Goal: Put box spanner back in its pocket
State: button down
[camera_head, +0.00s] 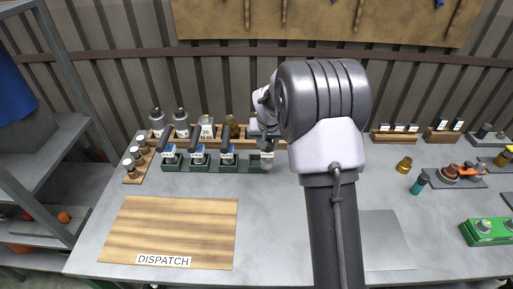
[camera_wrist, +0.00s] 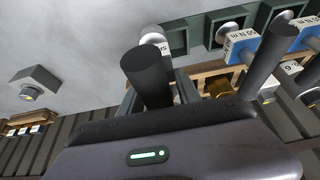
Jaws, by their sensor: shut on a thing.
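My gripper (camera_wrist: 158,98) is shut on the dark cylindrical handle (camera_wrist: 147,72) of the box spanner in the wrist view. A pale metal end (camera_wrist: 152,33) and part of a white label show past the handle. An open green pocket (camera_wrist: 178,42) lies just right of the spanner's metal end. In the head view the spanner's grey lower part (camera_head: 267,162) shows at the right-hand pocket of the green row, below my wrist. I cannot tell whether its end is inside the pocket or just above it. My fingertips are hidden in the head view.
Three dark-handled tools with blue labels (camera_head: 198,153) stand in the neighbouring pockets to the left. A wooden rack (camera_head: 240,134) with bottles stands close behind. The dispatch board (camera_head: 190,225) lies empty in front. Small parts and a green box (camera_head: 488,231) are at the right.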

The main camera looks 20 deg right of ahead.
jog(key=w+f, duration=0.1)
jog(key=w+a+f+b, duration=0.1)
jog(key=w, duration=0.1)
jog(key=w+f+b, duration=0.1)
jog(key=f, duration=0.1)
jog(key=shift+w+a, duration=0.3)
jog(key=shift+a, duration=0.05)
jog(key=c, duration=1.3)
grip_release()
jog(key=shift+f, duration=0.15)
jog(key=o, duration=0.4)
jog(key=shift+o, duration=0.2)
